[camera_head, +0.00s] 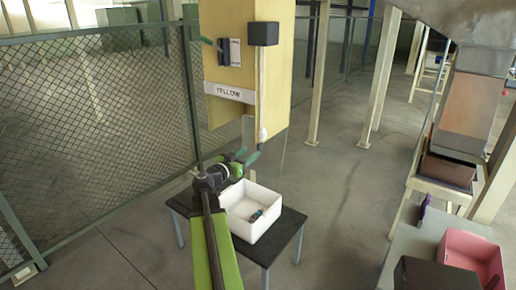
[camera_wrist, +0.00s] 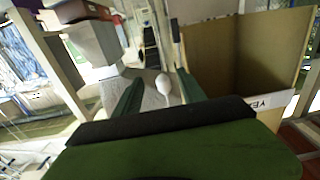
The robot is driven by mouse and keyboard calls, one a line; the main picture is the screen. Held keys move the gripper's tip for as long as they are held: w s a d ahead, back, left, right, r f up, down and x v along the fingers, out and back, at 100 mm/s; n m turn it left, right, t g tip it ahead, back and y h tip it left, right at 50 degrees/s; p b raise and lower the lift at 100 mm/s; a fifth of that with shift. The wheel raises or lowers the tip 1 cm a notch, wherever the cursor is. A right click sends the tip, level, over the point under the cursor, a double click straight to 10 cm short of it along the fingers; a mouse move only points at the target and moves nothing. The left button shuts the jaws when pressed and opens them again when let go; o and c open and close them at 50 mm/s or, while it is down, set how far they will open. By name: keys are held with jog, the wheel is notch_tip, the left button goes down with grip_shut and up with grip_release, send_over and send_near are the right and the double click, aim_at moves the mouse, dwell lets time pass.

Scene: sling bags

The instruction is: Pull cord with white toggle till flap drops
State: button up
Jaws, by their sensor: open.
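A white toggle (camera_head: 263,133) hangs at the end of a thin pale cord (camera_head: 261,90) below a black box on the yellow chute (camera_head: 228,60). In the wrist view the toggle (camera_wrist: 163,84) shows between my two green fingers, with clear space on both sides. My gripper (camera_head: 247,156) is open and empty, just below and left of the toggle in the head view. A grey panel (camera_head: 248,130) shows at the chute's lower end; I cannot tell whether it is the flap or how it hangs.
A white bin (camera_head: 235,218) with a small dark item in it stands on a black table (camera_head: 283,238) under the chute. A mesh fence (camera_head: 90,130) is at left. A pink bin (camera_head: 470,255) stands at right. The floor between is clear.

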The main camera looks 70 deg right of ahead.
jog(key=v, duration=0.7)
jog(key=shift+w, duration=0.1)
